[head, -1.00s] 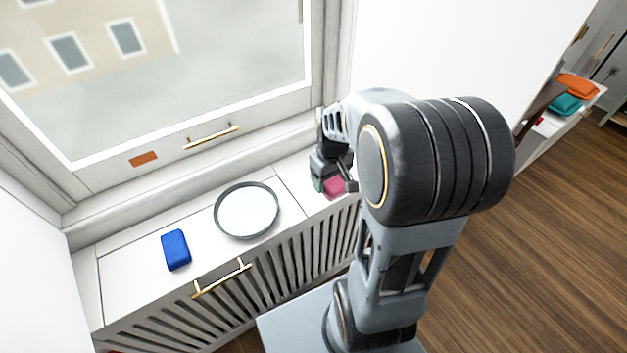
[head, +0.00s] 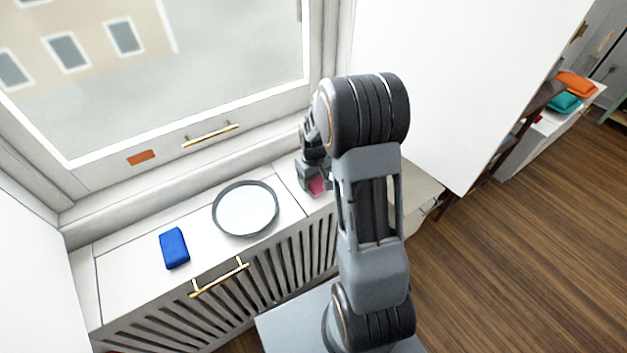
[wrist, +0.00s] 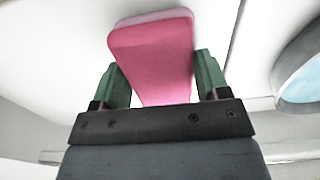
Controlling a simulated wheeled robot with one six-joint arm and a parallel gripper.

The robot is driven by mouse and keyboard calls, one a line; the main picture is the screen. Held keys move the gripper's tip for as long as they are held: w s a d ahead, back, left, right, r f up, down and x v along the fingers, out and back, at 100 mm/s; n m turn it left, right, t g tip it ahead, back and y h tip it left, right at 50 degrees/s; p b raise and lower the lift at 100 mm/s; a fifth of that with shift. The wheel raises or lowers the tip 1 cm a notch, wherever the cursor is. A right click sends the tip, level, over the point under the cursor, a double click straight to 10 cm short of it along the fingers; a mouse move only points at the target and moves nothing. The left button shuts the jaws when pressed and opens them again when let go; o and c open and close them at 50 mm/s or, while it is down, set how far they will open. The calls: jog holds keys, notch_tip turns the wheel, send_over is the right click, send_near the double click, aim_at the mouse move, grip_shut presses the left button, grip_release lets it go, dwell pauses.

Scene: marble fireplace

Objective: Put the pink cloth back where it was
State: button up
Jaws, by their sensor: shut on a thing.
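The pink cloth (wrist: 155,55) is a folded, block-like piece between the two green fingers of my gripper (wrist: 163,80) in the wrist view. My gripper is shut on it. In the head view my gripper (head: 311,184) is over the right part of the white window-sill cabinet top, and a small part of the pink cloth (head: 317,187) shows below it. My arm hides some of the space to its right. Whether the cloth touches the surface I cannot tell.
A round grey-rimmed dish (head: 245,209) lies left of my gripper on the cabinet top (head: 130,263). A blue cloth (head: 174,248) lies further left. Orange (head: 577,84) and teal (head: 564,102) folded cloths lie on a far shelf at right. The window stands behind.

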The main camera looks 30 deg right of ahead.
jog(key=shift+f, duration=0.3)
jog(key=o, duration=0.8)
notch_tip(320, 180, up, 11)
jog(key=s+a+r+t, duration=0.1)
jog(key=s+a+r, duration=0.1)
jog(key=s, duration=0.3)
jog(key=s+a+r+t, duration=0.1)
jog(key=s+a+r, duration=0.1)
jog(key=s+a, duration=0.2)
jog(key=s+a+r+m+t+p, duration=0.1)
jog(key=s+a+r, duration=0.1)
jog(key=s, duration=0.4)
jog(key=shift+s+a+r, duration=0.15)
jog(key=shift+s+a, duration=0.05)
jog(key=shift+a, duration=0.25)
jog(key=shift+s+a+r, duration=0.1)
jog(key=shift+s+a, duration=0.1)
jog(key=shift+a, duration=0.25)
